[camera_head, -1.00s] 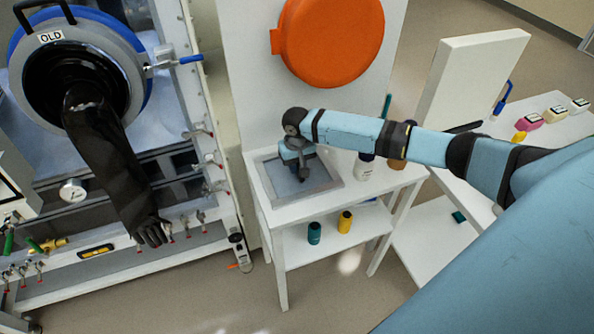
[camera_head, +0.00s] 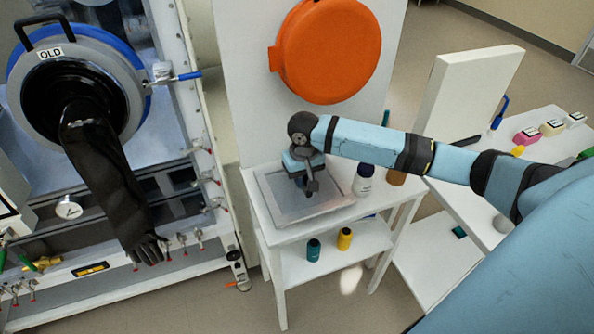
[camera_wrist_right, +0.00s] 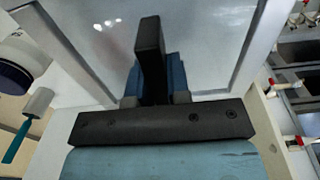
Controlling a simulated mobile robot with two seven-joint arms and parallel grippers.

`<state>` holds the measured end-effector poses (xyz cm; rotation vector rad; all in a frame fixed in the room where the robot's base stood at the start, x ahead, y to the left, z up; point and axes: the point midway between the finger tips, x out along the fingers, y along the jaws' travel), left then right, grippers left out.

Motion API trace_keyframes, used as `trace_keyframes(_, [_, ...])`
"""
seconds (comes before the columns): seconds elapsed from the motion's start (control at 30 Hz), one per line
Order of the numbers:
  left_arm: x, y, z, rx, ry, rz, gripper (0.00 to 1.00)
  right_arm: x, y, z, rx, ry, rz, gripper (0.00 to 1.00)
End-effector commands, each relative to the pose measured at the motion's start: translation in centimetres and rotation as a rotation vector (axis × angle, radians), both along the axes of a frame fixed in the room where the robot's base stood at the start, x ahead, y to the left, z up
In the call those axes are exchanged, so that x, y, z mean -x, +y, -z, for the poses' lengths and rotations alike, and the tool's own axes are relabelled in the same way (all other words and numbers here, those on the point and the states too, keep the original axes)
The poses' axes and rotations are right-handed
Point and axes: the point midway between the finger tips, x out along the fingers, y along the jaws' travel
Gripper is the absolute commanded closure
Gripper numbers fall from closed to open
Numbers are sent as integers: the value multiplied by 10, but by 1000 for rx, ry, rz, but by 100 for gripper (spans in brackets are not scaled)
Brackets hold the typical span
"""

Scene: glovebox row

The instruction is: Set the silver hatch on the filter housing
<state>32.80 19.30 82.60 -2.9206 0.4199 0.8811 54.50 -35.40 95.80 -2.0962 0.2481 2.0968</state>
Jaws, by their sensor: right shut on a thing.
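The silver hatch (camera_head: 273,190) is a flat grey panel with a paler frame at the small white table, below the orange disc. My right gripper (camera_head: 310,186) points down over its middle and is shut on it, apparently by a handle that the fingers hide. In the right wrist view the shut fingers (camera_wrist_right: 150,40) stand in front of the shiny panel of the hatch (camera_wrist_right: 210,50). The hatch appears slightly above the tabletop, but the gap is hard to judge. My left gripper is out of view. I cannot identify the filter housing for certain.
A white bottle (camera_head: 363,181) and a brown bottle (camera_head: 397,177) stand close right of the hatch. Teal (camera_head: 313,250) and yellow (camera_head: 345,239) bottles stand on the lower shelf. The orange disc (camera_head: 328,50) is on the panel behind. A black glove (camera_head: 110,190) hangs at left.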

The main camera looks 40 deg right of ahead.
Motion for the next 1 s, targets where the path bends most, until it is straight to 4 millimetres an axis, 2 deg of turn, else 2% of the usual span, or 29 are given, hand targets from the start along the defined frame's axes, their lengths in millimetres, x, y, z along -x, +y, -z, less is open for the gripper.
trace_keyframes(0.03, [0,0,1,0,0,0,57,14,3,1,0,2,-3,100])
trace_keyframes(0.3, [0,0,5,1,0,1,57,86,20,1,0,1,-3,100])
trace_keyframes(0.5, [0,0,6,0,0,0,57,122,29,0,-1,1,-1,100])
trace_keyframes(0.7, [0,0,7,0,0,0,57,138,33,-1,-1,-1,0,100])
trace_keyframes(1.0, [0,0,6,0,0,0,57,141,34,-1,-1,-1,0,100])
